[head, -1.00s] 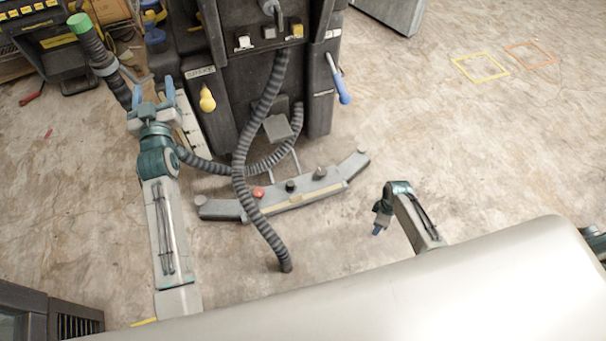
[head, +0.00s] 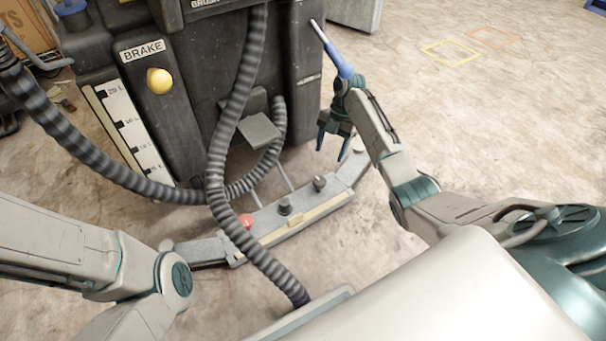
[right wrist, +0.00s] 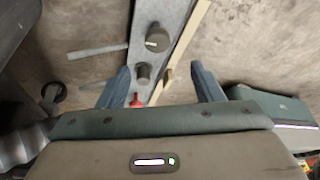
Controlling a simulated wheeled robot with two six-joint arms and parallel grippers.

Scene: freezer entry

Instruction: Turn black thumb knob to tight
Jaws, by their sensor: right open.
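A dark thumb knob (head: 284,206) stands in the middle of a grey bar (head: 240,250) on the floor, between a red knob (head: 246,221) and a greyer knob (head: 320,183). In the right wrist view the dark knob (right wrist: 143,72) shows between my fingers, beyond the red knob (right wrist: 136,100); the far knob (right wrist: 157,38) bears a white mark. My right gripper (head: 332,148) is open and empty, pointing down above the bar's right part, apart from the knobs. Its fingers (right wrist: 159,67) also show in the wrist view. My left gripper is out of view.
A ribbed grey hose (head: 216,185) crosses in front of the bar's left part. The black machine (head: 205,100) stands behind, with a yellow knob (head: 159,80) and a blue-handled lever (head: 333,50) near my right gripper.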

